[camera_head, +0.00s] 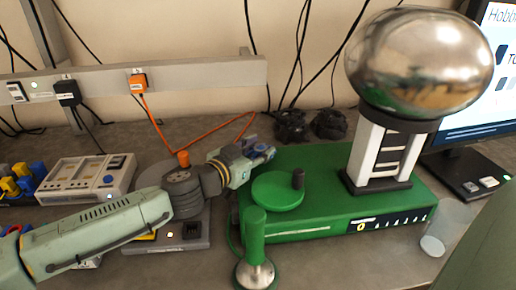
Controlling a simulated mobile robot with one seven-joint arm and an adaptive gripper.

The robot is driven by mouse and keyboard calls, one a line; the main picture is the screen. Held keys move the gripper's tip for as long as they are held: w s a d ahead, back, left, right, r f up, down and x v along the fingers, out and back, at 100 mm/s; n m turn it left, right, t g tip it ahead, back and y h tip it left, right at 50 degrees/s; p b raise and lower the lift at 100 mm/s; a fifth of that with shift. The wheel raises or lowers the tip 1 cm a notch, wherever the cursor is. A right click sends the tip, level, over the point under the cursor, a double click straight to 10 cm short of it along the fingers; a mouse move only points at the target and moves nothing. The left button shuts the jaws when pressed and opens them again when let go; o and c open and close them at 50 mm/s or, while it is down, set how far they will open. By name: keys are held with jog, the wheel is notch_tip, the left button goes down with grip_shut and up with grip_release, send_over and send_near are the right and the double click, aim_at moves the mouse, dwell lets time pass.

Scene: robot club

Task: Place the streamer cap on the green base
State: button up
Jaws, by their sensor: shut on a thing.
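The green base (400,212) is a long flat box on the table, with a black-and-white column and a large chrome sphere (420,62) on its right part. A round green disc (275,193) with a dark knob lies on its left part. My gripper (264,153) is at the far left corner of the base, pointing right. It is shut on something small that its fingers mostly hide. I cannot make out the streamer cap clearly in this view, nor whether the gripper touches the base.
A green handle with a chrome end (254,245) stands in front of the base. Beige and grey devices (88,178) are at the left. Black balls and cables lie behind; a monitor stands right.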

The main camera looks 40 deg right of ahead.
jog(key=shift+f, duration=0.1)
jog(key=o, duration=0.7)
jog(key=shift+f, duration=0.1)
jog(key=o, duration=0.4)
jog(key=shift+o, duration=0.2)
jog(key=shift+r, duration=0.35)
jog(key=b+v, duration=0.3)
jog(key=v, duration=0.9)
jog(key=shift+f, duration=0.15)
